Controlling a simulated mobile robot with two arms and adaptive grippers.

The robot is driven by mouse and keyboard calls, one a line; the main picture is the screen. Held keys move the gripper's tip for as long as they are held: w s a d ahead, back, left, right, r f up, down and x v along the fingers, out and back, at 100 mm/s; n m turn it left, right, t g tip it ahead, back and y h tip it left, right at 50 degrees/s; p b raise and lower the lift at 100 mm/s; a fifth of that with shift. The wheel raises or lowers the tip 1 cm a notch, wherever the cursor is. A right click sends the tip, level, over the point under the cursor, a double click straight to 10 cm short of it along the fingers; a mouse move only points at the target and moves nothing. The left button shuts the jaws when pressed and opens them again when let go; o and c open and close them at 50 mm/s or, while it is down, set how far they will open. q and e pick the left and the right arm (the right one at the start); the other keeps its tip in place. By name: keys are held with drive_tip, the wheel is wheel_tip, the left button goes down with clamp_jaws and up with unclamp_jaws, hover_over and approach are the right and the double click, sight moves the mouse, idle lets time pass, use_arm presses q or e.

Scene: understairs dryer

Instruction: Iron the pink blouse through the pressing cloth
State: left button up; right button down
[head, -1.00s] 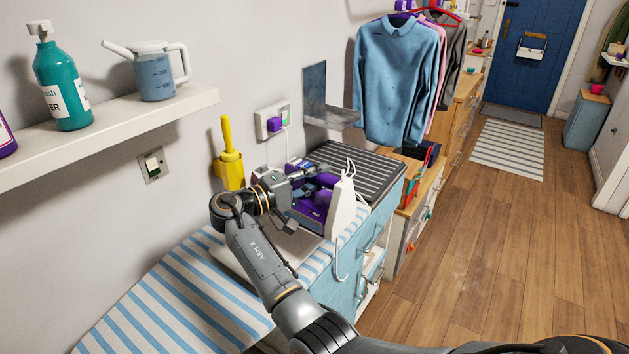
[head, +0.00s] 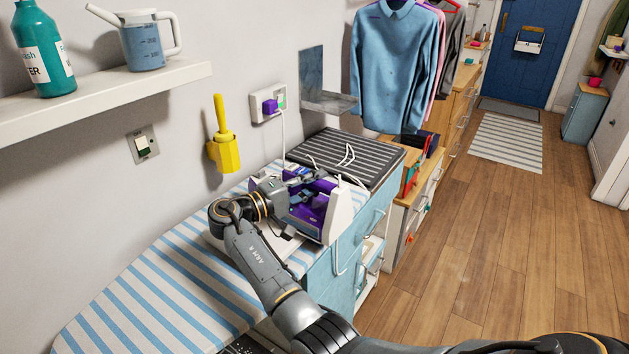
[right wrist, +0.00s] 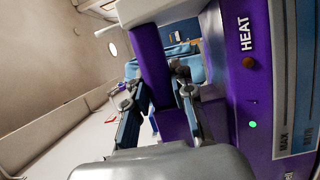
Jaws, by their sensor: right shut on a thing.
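My right gripper (head: 298,186) is shut on the handle of a purple and white iron (head: 309,214) at the right end of the striped ironing board (head: 160,290). The right wrist view shows my fingers (right wrist: 155,88) on either side of the purple handle (right wrist: 152,58). Beside it is the iron's panel (right wrist: 250,80), marked HEAT, with a green light. White cloth shows on the board partly under my arm; I cannot tell whether it is the pressing cloth. A pink garment (head: 436,66) hangs behind a blue shirt; I cannot tell whether it is the blouse. My left gripper is out of view.
A white cord runs from the wall socket (head: 268,107) over a dark ribbed rest (head: 335,157) to the iron. A yellow holder (head: 223,150) is on the wall. A shelf (head: 110,95) with a teal bottle and a jug is above the board. The floor at right is clear.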

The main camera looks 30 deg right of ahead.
sight(298, 189)
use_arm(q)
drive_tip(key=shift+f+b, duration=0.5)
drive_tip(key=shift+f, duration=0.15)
use_arm(e)
drive_tip(key=shift+f, duration=0.6)
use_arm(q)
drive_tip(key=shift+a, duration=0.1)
use_arm(e)
drive_tip(key=b, duration=0.1)
drive_tip(key=w+b, duration=0.2)
drive_tip(key=shift+w+a+f+b, duration=0.2)
drive_tip(key=shift+a+f+b, duration=0.1)
drive_tip(key=shift+a+b, duration=0.1)
drive_tip(key=shift+w+a+r+b, duration=0.1)
drive_tip(key=shift+w+a+b, duration=0.3)
drive_tip(key=shift+w+b, duration=0.35)
drive_tip(key=shift+w+a+b, duration=0.15)
drive_tip(key=shift+w+b, duration=0.15)
drive_tip(key=shift+b, duration=0.35)
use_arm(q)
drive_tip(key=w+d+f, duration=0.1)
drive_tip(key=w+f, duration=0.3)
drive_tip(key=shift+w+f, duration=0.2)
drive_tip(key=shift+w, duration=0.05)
use_arm(e)
drive_tip(key=shift+r, duration=0.15)
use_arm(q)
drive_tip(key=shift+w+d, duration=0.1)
